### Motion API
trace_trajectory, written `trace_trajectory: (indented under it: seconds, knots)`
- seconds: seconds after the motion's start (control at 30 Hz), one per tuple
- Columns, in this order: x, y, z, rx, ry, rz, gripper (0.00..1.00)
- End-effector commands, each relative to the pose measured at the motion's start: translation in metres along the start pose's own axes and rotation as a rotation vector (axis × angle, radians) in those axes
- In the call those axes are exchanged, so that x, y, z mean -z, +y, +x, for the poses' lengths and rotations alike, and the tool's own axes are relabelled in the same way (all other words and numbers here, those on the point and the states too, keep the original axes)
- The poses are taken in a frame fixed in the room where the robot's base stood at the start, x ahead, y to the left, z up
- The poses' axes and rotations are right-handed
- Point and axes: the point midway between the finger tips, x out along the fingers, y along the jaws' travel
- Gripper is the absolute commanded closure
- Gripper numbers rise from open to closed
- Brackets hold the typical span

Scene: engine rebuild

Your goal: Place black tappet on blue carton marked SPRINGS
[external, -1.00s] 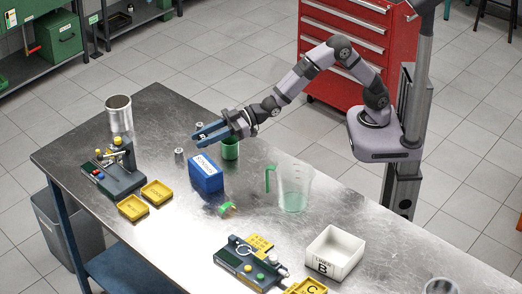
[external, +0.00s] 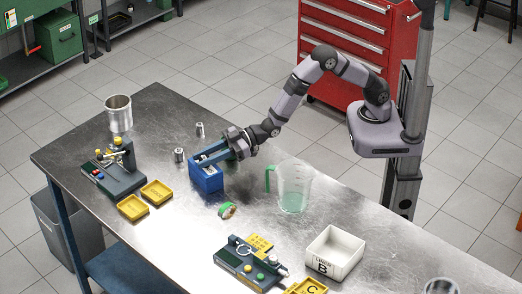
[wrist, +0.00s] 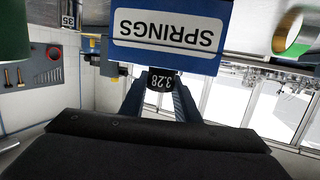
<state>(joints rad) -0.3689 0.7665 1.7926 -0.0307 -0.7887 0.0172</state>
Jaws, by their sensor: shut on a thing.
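In the external view the fingers and wrist hide the tappet. The blue carton (external: 207,181) stands on the bench directly at and under the fingertips, which cover its upper part. In the wrist view the picture is upside down and the carton's SPRINGS label (wrist: 168,31) faces the camera, with the tappet at the carton's top edge. I cannot tell whether the tappet touches the carton.
Two small metal cylinders (external: 179,155) (external: 200,130) stand behind the carton. A green-rimmed ring (external: 227,210) lies in front. A clear jug (external: 293,188) with a green handle is to the right. Yellow trays (external: 133,207) and a fixture (external: 120,170) are to the left. A green cylinder (wrist: 12,30) shows in the wrist view.

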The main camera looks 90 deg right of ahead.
Motion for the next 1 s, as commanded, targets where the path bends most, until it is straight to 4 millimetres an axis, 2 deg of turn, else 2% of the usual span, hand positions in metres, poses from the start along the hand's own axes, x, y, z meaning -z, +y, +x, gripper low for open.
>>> trace_trajectory:
  seconds: [0.37,0.4,0.47,0.9,1.0]
  knots:
    - [-0.0038,0.0,0.0009,0.0,0.001,0.0,0.94]
    - [-0.0027,0.0,0.0006,0.0,0.0,0.0,0.64]
    - [-0.0025,0.0,0.0006,0.0,0.0,0.0,0.53]
    - [0.0019,0.0,-0.0003,0.0,0.0,0.0,0.53]
    - [-0.0009,0.0,-0.0065,0.0,-0.001,0.0,0.53]
